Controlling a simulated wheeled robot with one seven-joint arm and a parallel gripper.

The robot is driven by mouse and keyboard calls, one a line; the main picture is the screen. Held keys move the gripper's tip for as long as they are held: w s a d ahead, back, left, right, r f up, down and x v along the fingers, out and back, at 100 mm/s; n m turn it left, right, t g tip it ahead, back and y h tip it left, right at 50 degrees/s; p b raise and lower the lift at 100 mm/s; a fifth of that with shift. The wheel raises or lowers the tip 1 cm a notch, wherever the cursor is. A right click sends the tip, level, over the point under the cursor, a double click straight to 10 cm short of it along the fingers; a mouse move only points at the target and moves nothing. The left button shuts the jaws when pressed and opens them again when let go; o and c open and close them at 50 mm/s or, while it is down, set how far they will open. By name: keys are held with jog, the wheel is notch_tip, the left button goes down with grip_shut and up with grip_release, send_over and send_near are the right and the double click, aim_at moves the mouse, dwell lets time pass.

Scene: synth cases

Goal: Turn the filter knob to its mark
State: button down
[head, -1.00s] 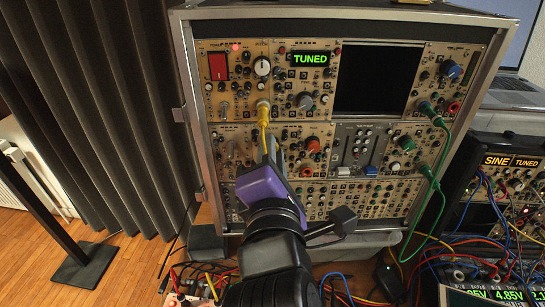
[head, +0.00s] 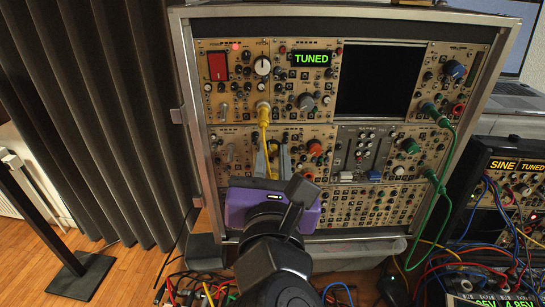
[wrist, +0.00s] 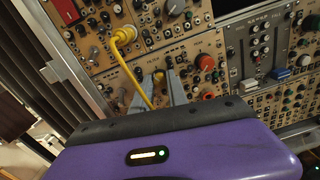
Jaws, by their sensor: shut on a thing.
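My gripper (head: 273,150) is at the middle-left module of the rack, its two grey fingers pointing at the panel. A yellow cable (wrist: 138,82) runs from a plug (wrist: 124,35) above and passes close by the left finger. An orange-red knob (head: 315,147) is just right of the gripper, apart from it; it also shows in the wrist view (wrist: 205,62).
The rack (head: 176,60) holds several panels of knobs and jacks. A green display (head: 311,58) reads TUNED. A green cable (head: 443,158) hangs at the right. A second instrument (head: 505,165) and loose cables crowd the lower right. A dark curtain (head: 90,110) is at left.

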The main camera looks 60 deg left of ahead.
jog(key=n, duration=0.5)
jog(key=shift+f+n+p, duration=0.15)
jog(key=shift+n+p, duration=0.15)
jog(key=shift+p, duration=0.1)
jog(key=n+p, duration=0.1)
jog(key=n, duration=0.4)
jog(key=shift+w+n, duration=0.1)
jog(key=shift+n, duration=0.2)
jog(key=n+p, duration=0.1)
jog(key=n, duration=0.3)
jog(key=shift+p, duration=0.3)
jog(key=n, duration=0.5)
jog(key=shift+d+n+y+p, duration=0.1)
jog(key=shift+n+y+p, duration=0.2)
jog(key=shift+n+p, duration=0.1)
jog(key=c, duration=1.3)
grip_release()
